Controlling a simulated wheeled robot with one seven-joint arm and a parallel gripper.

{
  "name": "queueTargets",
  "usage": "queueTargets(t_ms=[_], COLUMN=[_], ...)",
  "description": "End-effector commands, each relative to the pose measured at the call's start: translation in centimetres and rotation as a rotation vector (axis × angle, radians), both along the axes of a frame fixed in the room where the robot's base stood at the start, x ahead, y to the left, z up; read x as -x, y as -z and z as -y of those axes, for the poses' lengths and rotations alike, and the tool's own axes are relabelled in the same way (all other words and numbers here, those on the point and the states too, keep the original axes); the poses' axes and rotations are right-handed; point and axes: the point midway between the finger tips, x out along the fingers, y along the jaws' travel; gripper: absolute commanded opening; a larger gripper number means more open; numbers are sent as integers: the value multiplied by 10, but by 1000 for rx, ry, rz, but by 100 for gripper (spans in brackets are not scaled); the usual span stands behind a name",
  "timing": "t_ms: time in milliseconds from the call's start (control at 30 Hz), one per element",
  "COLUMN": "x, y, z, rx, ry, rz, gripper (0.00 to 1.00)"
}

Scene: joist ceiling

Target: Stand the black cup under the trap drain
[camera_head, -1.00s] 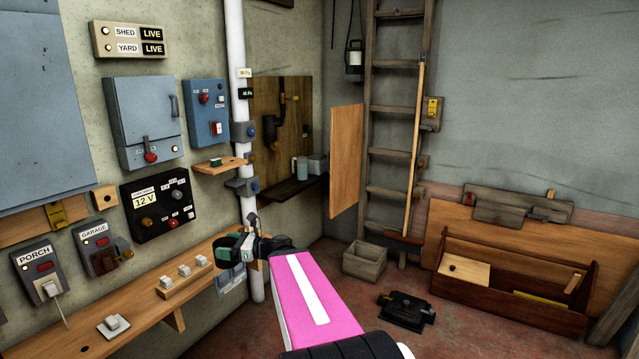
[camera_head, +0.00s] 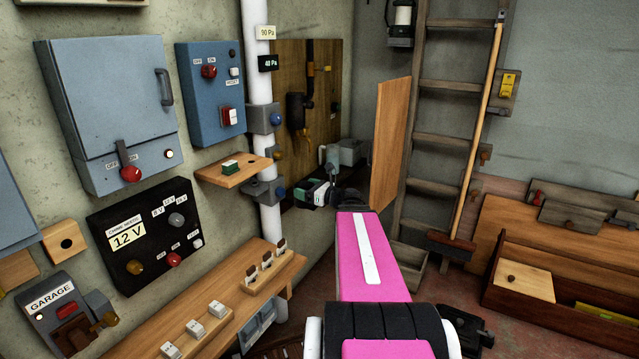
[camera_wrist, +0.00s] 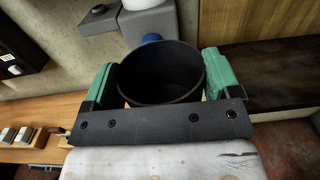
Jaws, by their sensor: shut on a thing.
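My gripper (camera_head: 315,192) is in front of the back corner, just right of the white pipe. In the wrist view its green fingers (camera_wrist: 161,76) are shut on the black cup (camera_wrist: 165,72), one on each side. The cup's open mouth faces the camera and its inside looks empty. In the head view the cup is hard to tell from the dark gripper parts. The trap (camera_head: 296,108) is a dark vessel on the brown wooden board, with a brass drain (camera_head: 304,134) low on it. My gripper is below and slightly right of the drain in the picture.
A dark shelf (camera_head: 291,196) runs below the board, partly hidden by my gripper. A grey jug (camera_head: 331,156) and grey box (camera_head: 350,152) stand near its right end. The white pipe (camera_head: 262,100) and a small wooden shelf (camera_head: 232,174) are left. A wooden panel (camera_head: 391,140) stands right.

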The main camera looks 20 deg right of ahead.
Motion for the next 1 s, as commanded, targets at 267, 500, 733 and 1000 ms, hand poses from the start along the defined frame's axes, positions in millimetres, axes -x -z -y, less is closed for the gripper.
queueTargets(t_ms=[267, 500, 733, 1000], x=[-24, -22, -42, -92], y=[-8, -12, -13, -13], z=[145, 206, 199, 160], rx=[0, -4, -4, -4], ry=[258, 369, 382, 381], rz=[2, 2, 2, 2], gripper=[49, 49, 49, 49])
